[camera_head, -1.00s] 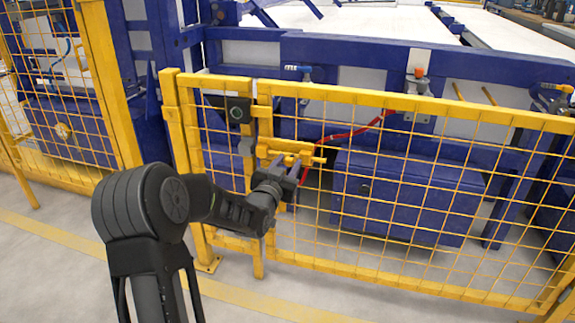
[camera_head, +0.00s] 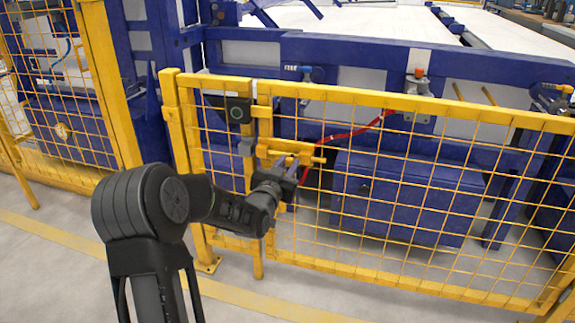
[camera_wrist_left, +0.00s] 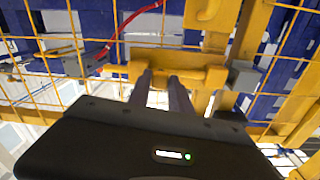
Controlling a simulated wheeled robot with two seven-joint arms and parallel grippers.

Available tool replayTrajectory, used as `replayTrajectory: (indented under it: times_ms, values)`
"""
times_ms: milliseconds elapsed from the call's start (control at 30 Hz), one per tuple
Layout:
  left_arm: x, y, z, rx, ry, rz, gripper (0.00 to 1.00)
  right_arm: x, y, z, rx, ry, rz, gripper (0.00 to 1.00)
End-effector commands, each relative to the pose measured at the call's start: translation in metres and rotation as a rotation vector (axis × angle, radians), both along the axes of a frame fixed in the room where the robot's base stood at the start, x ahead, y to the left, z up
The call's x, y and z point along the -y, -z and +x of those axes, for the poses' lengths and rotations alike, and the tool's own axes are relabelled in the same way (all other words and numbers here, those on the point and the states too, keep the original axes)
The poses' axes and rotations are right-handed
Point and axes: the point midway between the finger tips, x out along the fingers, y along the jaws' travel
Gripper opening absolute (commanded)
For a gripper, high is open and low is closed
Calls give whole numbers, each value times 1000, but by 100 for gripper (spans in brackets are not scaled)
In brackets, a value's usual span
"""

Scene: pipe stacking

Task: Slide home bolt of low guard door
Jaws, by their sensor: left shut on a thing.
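The low guard door (camera_head: 400,175) is a yellow mesh panel in the head view. Its yellow bolt (camera_head: 306,157) lies level near the door's left edge, by the yellow post (camera_head: 175,140). My left gripper (camera_head: 289,164) reaches it from the front. In the left wrist view the two dark fingers of the left gripper (camera_wrist_left: 160,78) are close together at the middle of the bolt (camera_wrist_left: 192,75), shut on it. The fingers hide part of the bolt. A grey block (camera_wrist_left: 245,75) sits beyond the bolt's right end in this view. My right gripper is out of view.
A black box with a round mark (camera_head: 238,110) sits above the bolt on the fence. A blue cabinet (camera_head: 405,195) and a blue machine frame stand behind the mesh. A red cable (camera_head: 350,132) runs behind the door. The floor in front is clear.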

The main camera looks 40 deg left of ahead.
Motion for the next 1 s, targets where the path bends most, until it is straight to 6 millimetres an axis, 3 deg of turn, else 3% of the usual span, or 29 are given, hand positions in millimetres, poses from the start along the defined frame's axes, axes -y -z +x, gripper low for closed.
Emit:
replayTrajectory:
  times_ms: [533, 833, 1000]
  values:
    - [-1, 1, 0, 0, 1, 1, 0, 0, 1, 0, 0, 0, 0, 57]
    - [-49, 2, -17, 2, -4, 4, 0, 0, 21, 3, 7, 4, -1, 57]
    - [-58, 0, -20, -1, -1, 1, 0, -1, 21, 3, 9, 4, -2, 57]
